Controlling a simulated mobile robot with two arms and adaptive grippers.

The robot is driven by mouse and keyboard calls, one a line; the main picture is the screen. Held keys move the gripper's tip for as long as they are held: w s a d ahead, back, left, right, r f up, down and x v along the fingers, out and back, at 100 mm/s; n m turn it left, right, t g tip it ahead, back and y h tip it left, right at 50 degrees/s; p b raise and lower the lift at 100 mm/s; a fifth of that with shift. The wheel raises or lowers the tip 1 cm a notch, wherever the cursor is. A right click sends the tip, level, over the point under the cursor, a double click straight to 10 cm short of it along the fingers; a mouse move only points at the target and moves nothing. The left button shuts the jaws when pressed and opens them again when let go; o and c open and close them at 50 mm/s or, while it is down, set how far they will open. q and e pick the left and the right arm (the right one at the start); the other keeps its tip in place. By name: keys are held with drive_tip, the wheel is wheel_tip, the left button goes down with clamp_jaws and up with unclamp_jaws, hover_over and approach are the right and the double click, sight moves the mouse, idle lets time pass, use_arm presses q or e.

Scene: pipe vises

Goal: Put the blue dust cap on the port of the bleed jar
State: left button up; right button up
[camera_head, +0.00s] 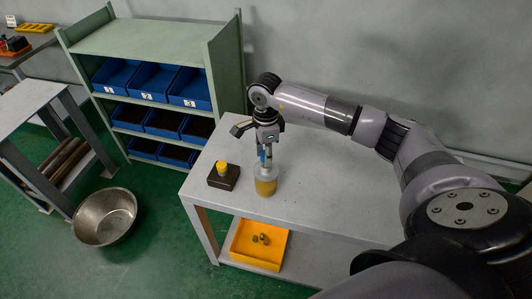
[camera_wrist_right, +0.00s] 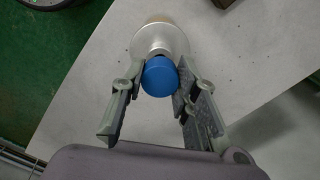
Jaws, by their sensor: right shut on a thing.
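The bleed jar (camera_head: 265,187), clear with amber liquid in its lower part, stands upright near the front of the table; its pale shoulder shows in the right wrist view (camera_wrist_right: 161,37). The blue dust cap (camera_wrist_right: 160,76) is between the fingers of my right gripper (camera_wrist_right: 160,80), which is shut on it. In the head view my right gripper (camera_head: 265,150) points down at the top of the jar, with a bit of blue between its fingers. The cap hides the port, so I cannot tell whether it is seated or just above. My left gripper is not in view.
A dark block (camera_head: 223,180) with a yellow knob stands on the table left of the jar. A yellow tray (camera_head: 245,262) with small parts sits on the lower shelf. A green rack (camera_head: 150,40) with blue bins is behind left. The table right of the jar is clear.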

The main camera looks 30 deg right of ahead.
drive_tip(key=shift+b, duration=0.55)
idle(1.4)
drive_tip(key=shift+f+b, duration=1)
drive_tip(key=shift+f, duration=0.25)
drive_tip(key=o, duration=1)
drive_tip(key=shift+r, duration=0.1)
wheel_tip(320, 180, up, 12)
drive_tip(key=shift+f, duration=0.1)
